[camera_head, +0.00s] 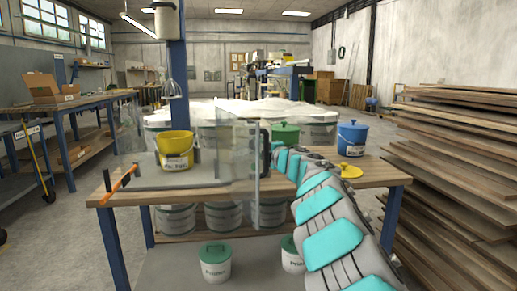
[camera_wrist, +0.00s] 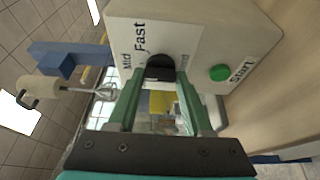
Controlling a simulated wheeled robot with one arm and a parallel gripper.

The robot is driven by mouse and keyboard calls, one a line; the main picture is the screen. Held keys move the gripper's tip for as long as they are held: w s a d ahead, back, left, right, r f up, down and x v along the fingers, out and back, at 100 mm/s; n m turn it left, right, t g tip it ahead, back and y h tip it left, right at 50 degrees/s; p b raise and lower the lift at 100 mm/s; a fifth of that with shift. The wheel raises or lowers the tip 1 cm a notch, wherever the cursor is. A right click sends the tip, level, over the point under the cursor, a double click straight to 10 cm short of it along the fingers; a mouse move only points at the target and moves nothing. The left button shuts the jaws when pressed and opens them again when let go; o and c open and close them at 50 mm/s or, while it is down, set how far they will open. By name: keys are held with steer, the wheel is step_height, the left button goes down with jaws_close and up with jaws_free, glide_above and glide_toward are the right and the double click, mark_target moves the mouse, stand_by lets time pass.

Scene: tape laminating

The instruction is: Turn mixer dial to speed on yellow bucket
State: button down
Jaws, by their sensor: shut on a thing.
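My gripper (camera_wrist: 160,79) is shut on a black dial (camera_wrist: 160,66), with its green fingers on either side of the knob. The dial sits on a pale control box (camera_wrist: 205,30) printed "Mid" and "Fast"; another label is partly hidden behind a finger. A green button (camera_wrist: 219,73) marked "Start" is on the same face. The yellow bucket (camera_head: 175,150) stands upright on the workbench (camera_head: 345,178) in the head view. A whisk (camera_head: 172,88) hangs above it from a blue post; it also shows in the wrist view (camera_wrist: 105,92). In the head view I cannot make out my gripper's fingers.
A clear panel (camera_head: 238,160) stands right of the yellow bucket. A green bucket (camera_head: 285,134), a blue bucket (camera_head: 352,139) and a yellow lid (camera_head: 351,173) are on the bench's right half. An orange-handled tool (camera_head: 122,181) lies at the left. Stacked planks (camera_head: 455,160) stand at the right.

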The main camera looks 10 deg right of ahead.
steer(key=shift+a+f, duration=0.1)
steer(key=shift+f, duration=0.05)
steer(key=m+t+b, duration=0.1)
steer(key=m+b, duration=0.1)
steer(key=m, duration=0.1)
steer(key=m+t+h+b, duration=0.1)
steer(key=m+b, duration=0.1)
steer(key=m, duration=0.2)
steer(key=m+t+b, duration=0.1)
steer(key=m+t, duration=0.1)
steer(key=m, duration=0.1)
steer(key=shift+a+f+m+b, duration=0.1)
steer(key=shift+f+m+b, duration=0.3)
stand_by(0.5)
steer(key=shift+c, duration=1.6)
jaws_free()
steer(key=shift+r, duration=0.1)
